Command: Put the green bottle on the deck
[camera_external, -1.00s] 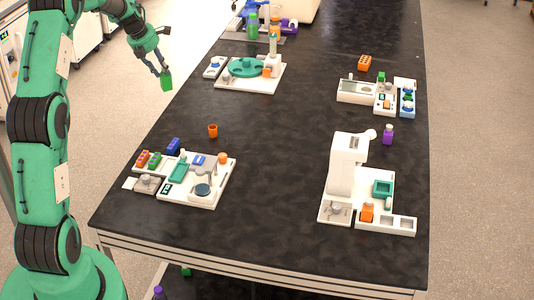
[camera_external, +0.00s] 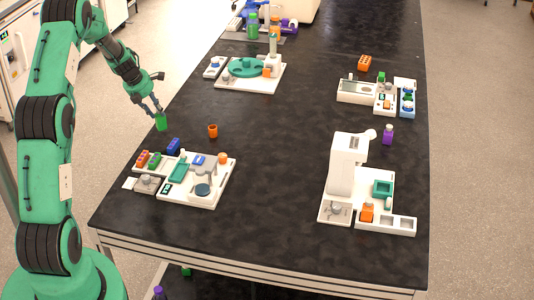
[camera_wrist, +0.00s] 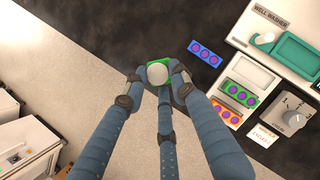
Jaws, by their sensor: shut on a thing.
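The green bottle (camera_external: 161,124) is held upright between the fingertips of my gripper (camera_external: 158,112), by the table's left edge. In the wrist view the green bottle (camera_wrist: 158,62) shows its white cap from above, with my gripper's fingers (camera_wrist: 157,78) closed on both sides of it. The bottle is in line with the table edge there; its height above the top is hard to tell. A white deck labelled "WELL WASHER" (camera_wrist: 270,20) lies to its right, and shows at the front left of the table in the outside view (camera_external: 207,195).
A blue rack (camera_wrist: 205,52) lies between the bottle and the white deck, beside green and orange racks. An orange cup (camera_external: 213,131) stands right of my gripper. Other white stations (camera_external: 262,85) stand farther back and right. The middle of the black table (camera_external: 285,150) is clear.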

